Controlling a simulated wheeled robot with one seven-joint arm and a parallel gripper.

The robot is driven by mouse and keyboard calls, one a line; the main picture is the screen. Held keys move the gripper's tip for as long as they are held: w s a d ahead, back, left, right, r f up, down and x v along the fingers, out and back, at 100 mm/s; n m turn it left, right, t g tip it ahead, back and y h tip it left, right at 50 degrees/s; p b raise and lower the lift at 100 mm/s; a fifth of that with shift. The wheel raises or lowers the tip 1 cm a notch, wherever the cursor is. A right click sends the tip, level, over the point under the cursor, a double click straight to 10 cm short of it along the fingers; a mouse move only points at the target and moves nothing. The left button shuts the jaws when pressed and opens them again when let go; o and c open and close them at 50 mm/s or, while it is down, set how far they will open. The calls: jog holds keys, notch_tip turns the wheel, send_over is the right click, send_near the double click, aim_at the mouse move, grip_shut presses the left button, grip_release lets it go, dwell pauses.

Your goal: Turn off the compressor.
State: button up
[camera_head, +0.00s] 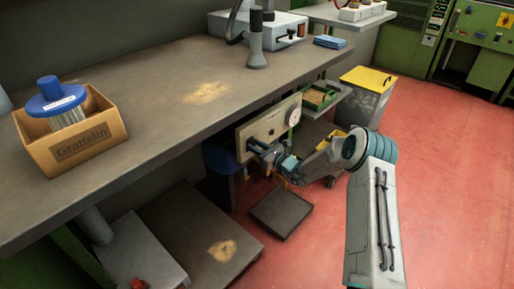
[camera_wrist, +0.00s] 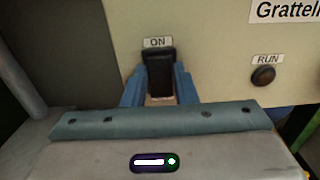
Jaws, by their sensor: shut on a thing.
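The compressor's control panel (camera_head: 262,130) is a beige plate with a round gauge (camera_head: 294,116), below the edge of the workbench. In the wrist view the panel (camera_wrist: 205,60) carries a black switch (camera_wrist: 159,72) under an "ON" label (camera_wrist: 157,42). A dark round button (camera_wrist: 263,75) under a "RUN" label is to the right. My gripper (camera_wrist: 159,90) has its blue fingers on either side of the switch and is shut on it. In the head view my gripper (camera_head: 262,149) is at the panel's front, and the switch is hidden there.
The workbench (camera_head: 150,115) overhangs the panel. A cardboard box (camera_head: 85,150) with a blue-capped item stands on it at left. A grey bin with a yellow lid (camera_head: 368,80) stands behind my arm. A dark platform (camera_head: 281,212) lies below. Red floor (camera_head: 450,190) is clear at right.

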jog(key=t+y+b, duration=0.1)
jog(key=b, duration=0.1)
jog(key=f+t+y+b, duration=0.1)
jog(key=y+b, duration=0.1)
jog(key=shift+f+t+b, duration=0.1)
jog(key=shift+t+b, duration=0.2)
jog(key=shift+b, duration=0.05)
jog(key=o, duration=1)
jog(key=shift+d, duration=0.1)
jog(key=p+v, duration=0.4)
jog(key=v, duration=0.9)
jog(key=shift+s+d+f, duration=0.15)
jog(key=shift+d+f, duration=0.1)
jog(key=shift+f, duration=0.05)
